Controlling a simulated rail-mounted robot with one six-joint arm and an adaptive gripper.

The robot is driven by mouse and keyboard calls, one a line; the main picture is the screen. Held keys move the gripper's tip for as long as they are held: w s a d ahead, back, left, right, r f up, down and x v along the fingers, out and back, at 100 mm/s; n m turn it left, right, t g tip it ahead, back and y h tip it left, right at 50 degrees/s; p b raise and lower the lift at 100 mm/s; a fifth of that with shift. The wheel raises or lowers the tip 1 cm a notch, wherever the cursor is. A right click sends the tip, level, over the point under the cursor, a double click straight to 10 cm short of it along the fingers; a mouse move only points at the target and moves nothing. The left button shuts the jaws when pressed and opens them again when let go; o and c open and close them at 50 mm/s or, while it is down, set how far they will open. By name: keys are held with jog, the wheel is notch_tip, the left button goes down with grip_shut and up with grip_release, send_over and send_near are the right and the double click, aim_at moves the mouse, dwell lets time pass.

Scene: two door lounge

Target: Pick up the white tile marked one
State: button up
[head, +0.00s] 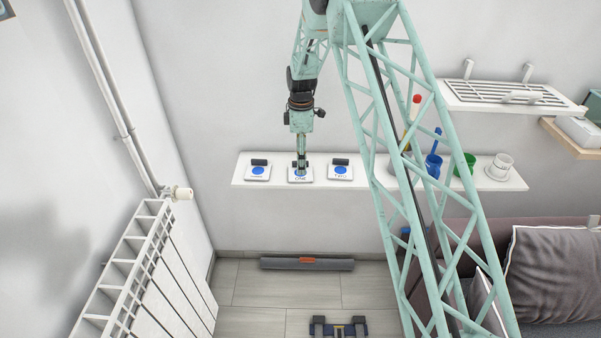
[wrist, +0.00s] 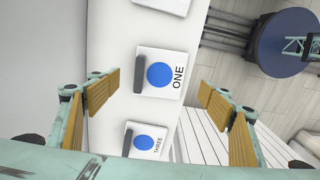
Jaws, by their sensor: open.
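The white tile marked one (wrist: 177,88) lies in the middle of a row of tiles on a white shelf. It has a blue disc, the word ONE and a dark grey bar. In the head view the tile (head: 293,177) is partly hidden behind my gripper (head: 301,168). In the wrist view my gripper (wrist: 152,108) is open and empty, with its wooden-slatted fingers to the left and right of the tile, apart from it. The height of the fingers above the tile is hard to tell.
The tile marked three (wrist: 145,142) and the tile marked two (head: 340,172) lie on either side on the shelf (head: 380,184). Cups and bottles, including a green cup (head: 465,164), stand farther right. A radiator (head: 140,265) is at left, a sofa (head: 550,270) at right.

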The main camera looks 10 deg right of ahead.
jog(key=shift+f, duration=0.1)
jog(key=shift+a+f+p, duration=0.1)
jog(key=shift+f+p, duration=0.35)
jog(key=shift+f, duration=2.05)
jog(key=c, duration=0.9)
